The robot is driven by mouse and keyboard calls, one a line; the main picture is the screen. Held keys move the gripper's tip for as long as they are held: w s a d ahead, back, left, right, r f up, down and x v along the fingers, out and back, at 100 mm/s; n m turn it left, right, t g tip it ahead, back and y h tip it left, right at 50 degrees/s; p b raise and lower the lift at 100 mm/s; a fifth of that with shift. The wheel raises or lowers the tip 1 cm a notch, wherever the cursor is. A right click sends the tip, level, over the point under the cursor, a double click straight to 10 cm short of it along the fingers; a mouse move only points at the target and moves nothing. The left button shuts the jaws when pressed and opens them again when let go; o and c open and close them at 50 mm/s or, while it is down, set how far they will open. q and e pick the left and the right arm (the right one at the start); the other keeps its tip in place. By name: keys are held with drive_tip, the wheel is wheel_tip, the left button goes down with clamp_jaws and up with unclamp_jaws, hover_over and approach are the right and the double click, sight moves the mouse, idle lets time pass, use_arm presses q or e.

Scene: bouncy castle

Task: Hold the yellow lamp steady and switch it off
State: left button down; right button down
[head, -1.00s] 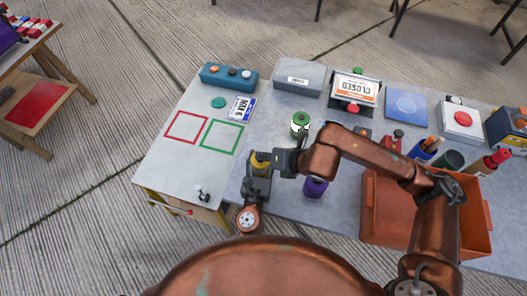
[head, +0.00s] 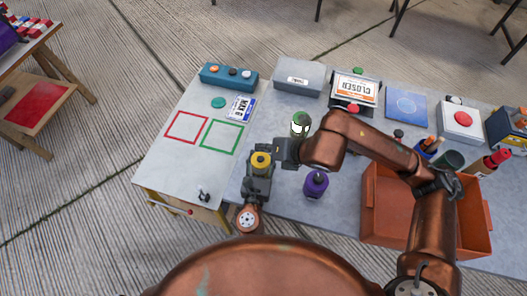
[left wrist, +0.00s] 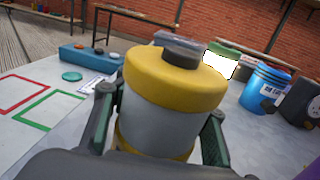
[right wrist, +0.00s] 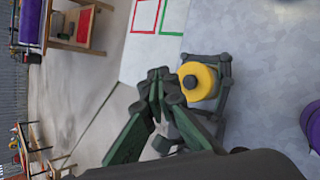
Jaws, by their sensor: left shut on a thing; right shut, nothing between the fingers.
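The yellow lamp (head: 260,160) stands upright on the table, with a yellow cap, a dark button on top and a yellow base. Its body looks grey and unlit in the left wrist view (left wrist: 165,108). My left gripper (left wrist: 157,125) is shut on the lamp, one finger on each side of its body. My right gripper (head: 276,151) is shut and empty, close beside the lamp's cap. In the right wrist view its closed fingertips (right wrist: 160,84) are next to the cap (right wrist: 198,81); I cannot tell whether they touch.
A green lamp (head: 300,123) with a bright white body stands behind my right gripper. A purple-capped lamp (head: 316,184) stands to the right. An orange bin (head: 381,222) lies further right. Red and green outlined squares (head: 221,136) on the left are empty.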

sight(259, 174)
drive_tip(key=shift+r, duration=0.95)
use_arm(q)
drive_tip(key=c, duration=1)
unclamp_jaws()
drive_tip(key=s, duration=0.4)
drive_tip(key=s+a, duration=0.1)
drive_tip(key=s, duration=0.3)
drive_tip(key=s+a, duration=0.1)
drive_tip(key=s, duration=0.3)
drive_tip(key=shift+a, duration=0.1)
